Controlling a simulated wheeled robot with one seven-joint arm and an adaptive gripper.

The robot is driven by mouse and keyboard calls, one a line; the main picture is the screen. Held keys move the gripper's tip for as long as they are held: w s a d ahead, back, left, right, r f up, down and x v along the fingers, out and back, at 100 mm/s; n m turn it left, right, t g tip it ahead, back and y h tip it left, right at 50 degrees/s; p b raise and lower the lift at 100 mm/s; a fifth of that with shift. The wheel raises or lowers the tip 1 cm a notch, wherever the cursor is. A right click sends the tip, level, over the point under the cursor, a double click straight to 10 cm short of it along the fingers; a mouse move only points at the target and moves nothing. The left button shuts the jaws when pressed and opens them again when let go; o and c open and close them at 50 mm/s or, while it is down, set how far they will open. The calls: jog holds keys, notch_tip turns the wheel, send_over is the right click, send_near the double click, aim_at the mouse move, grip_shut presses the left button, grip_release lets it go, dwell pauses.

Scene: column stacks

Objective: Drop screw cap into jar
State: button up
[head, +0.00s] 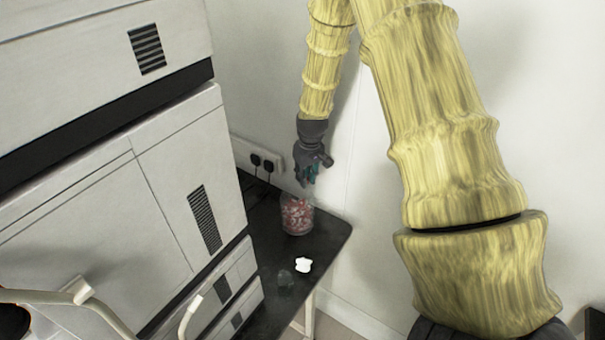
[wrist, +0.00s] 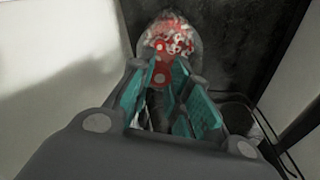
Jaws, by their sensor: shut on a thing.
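A clear jar (head: 297,228) with red and white caps inside stands on the dark table near the wall. It also shows at the top of the wrist view (wrist: 148,27). My gripper (head: 309,181) points down just above the jar in the head view. In the wrist view its teal finger pads (wrist: 166,85) are closed around a small red piece, which looks like the screw cap (wrist: 161,73). The cap lines up with the jar in that view, with the red and white contents behind it. The cap cannot be made out in the head view.
A small white object (head: 303,265) and a dim see-through object (head: 285,278) sit nearer on the dark table (head: 325,237). A tall white cabinet (head: 165,200) stands close on the left. Wall sockets with plugs (head: 262,163) are behind the jar.

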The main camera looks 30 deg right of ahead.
jog(key=f, duration=0.2)
jog(key=w+f+b, duration=0.1)
jog(key=f, duration=0.1)
jog(key=shift+a, duration=0.1)
jog(key=o, duration=0.7)
jog(key=shift+w+f, duration=0.25)
jog(key=shift+w, duration=0.2)
jog(key=shift+s+r, duration=0.25)
jog(key=r, duration=0.4)
jog(key=s+r, duration=0.1)
jog(key=r, duration=0.6)
jog(key=shift+s+r, duration=0.2)
jog(key=shift+r, duration=0.2)
jog(key=shift+f, duration=0.1)
